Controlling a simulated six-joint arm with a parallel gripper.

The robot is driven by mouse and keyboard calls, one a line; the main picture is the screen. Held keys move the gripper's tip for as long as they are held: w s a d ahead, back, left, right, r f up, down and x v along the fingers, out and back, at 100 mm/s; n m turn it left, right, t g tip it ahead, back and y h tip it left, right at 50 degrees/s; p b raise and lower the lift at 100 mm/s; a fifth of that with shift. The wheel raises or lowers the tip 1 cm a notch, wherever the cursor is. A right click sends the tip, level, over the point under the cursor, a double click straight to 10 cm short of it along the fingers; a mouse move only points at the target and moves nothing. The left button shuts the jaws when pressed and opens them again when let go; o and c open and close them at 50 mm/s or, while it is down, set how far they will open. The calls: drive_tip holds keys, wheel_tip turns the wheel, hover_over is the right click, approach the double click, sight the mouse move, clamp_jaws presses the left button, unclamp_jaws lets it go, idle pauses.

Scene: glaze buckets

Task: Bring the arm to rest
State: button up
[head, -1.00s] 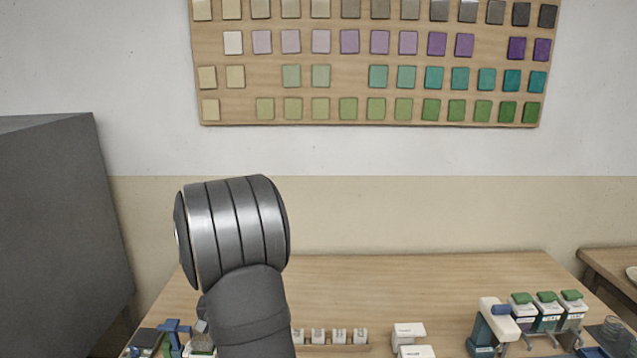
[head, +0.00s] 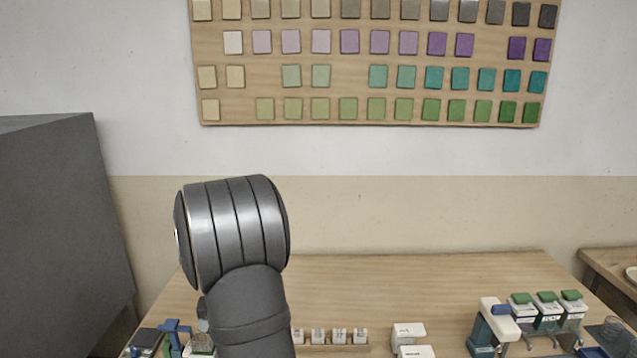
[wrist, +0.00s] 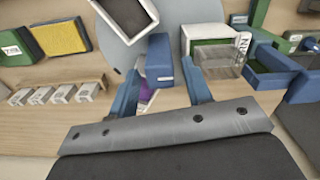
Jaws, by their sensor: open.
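My gripper (wrist: 160,80) shows in the wrist view with its two blue fingers spread apart. A blue upright block-like thing (wrist: 159,58) and a small purple patch (wrist: 148,98) show between the fingers, beyond them. I see nothing clamped, and cannot tell how far below the fingers these things are. In the head view my arm stands bent at the left of the table (head: 400,275), and my gripper is hidden there.
A row of small white labelled blocks (head: 328,337) stands mid-table. White boxes (head: 408,333), a blue-and-white device (head: 494,325) and green-lidded containers (head: 547,310) stand to the right. A grey cabinet (head: 60,220) is at left. The table's back half is clear. A tile board (head: 370,60) hangs behind.

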drive_tip(key=n, duration=0.5)
drive_tip(key=shift+n, duration=0.3)
drive_tip(key=n, duration=1)
drive_tip(key=shift+n, duration=0.4)
drive_tip(key=n, duration=0.5)
drive_tip(key=shift+r+n, duration=0.3)
drive_tip(key=shift+r, duration=0.15)
